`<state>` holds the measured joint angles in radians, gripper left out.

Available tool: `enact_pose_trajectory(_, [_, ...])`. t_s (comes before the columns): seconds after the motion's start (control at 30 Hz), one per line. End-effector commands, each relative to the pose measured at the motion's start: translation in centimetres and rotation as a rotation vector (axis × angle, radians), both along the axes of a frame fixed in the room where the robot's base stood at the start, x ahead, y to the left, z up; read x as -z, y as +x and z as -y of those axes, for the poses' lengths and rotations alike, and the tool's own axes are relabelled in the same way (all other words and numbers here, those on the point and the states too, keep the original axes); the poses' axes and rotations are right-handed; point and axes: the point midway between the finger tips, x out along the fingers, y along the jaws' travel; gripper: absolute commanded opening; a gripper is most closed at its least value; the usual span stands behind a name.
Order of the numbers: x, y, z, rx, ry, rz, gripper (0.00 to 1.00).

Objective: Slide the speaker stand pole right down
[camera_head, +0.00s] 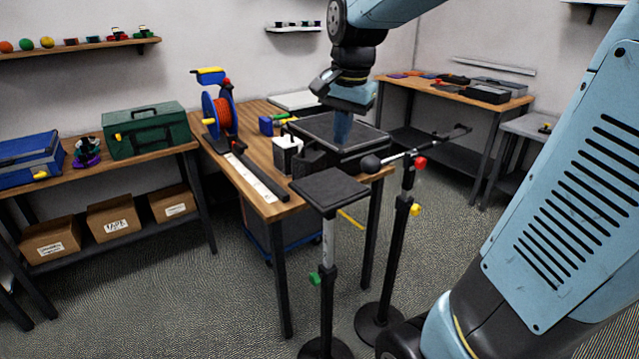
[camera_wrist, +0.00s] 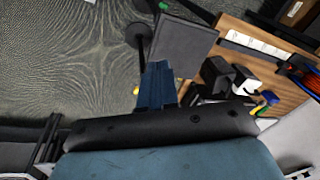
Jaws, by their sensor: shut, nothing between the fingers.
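The speaker stand has a flat black square top plate (camera_head: 328,188), a silver inner pole (camera_head: 328,240) and a black outer tube (camera_head: 327,310). A green knob (camera_head: 314,279) sits at the collar. A length of silver pole shows between plate and collar. My gripper (camera_head: 342,140) is shut and empty, with blue fingers pointing down, higher than the plate and beyond it in the head view. In the wrist view the fingers (camera_wrist: 157,68) overlap the near edge of the plate (camera_wrist: 180,47); I cannot tell the height gap. No contact is visible.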

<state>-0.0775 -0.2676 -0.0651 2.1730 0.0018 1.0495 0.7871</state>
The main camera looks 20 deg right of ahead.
Motion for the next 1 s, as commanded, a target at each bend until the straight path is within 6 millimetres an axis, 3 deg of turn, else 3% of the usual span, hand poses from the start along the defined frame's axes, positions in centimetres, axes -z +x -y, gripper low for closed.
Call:
enact_pose_trajectory(0.2, [1.9, 5.6, -0.4, 0.254, 0.025, -0.108, 0.00])
enact_pose_trajectory(0.4, [3.4, 8.7, -0.7, 0.420, 0.026, -0.168, 0.00])
enact_pose_trajectory(0.73, [5.3, 9.8, -0.8, 0.484, 0.023, -0.191, 0.00])
enact_pose_trajectory(1.0, [9.7, 9.7, -0.8, 0.483, 0.023, -0.192, 0.00])
